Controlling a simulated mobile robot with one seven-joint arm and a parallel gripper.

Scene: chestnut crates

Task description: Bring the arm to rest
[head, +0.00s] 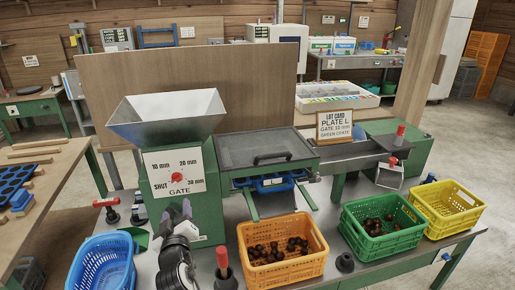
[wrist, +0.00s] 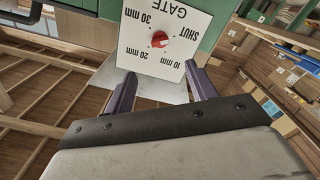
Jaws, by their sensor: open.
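My gripper (head: 176,214) is in front of the green machine (head: 208,213), just below its white gate plate (head: 158,160). In the wrist view its two purple fingers (wrist: 162,88) are spread apart with nothing held between them. The plate also shows there upside down (wrist: 185,20), beyond the fingertips. A red knob (head: 178,178) sits at the plate's middle, amid the marks SHUT, 10 mm, 20 mm and 30 mm; it also shows in the wrist view (wrist: 159,39). The gripper looks apart from the knob. I cannot clearly tell which mark the knob points at.
A blue crate (head: 92,245) stands left of my arm. An orange crate (head: 285,279) and a green crate (head: 372,247) hold chestnuts; a yellow crate (head: 459,223) looks empty. A lot card (head: 338,125) reads plate L, gate 10 mm, green crate. A red-handled tool (head: 223,262) stands close by.

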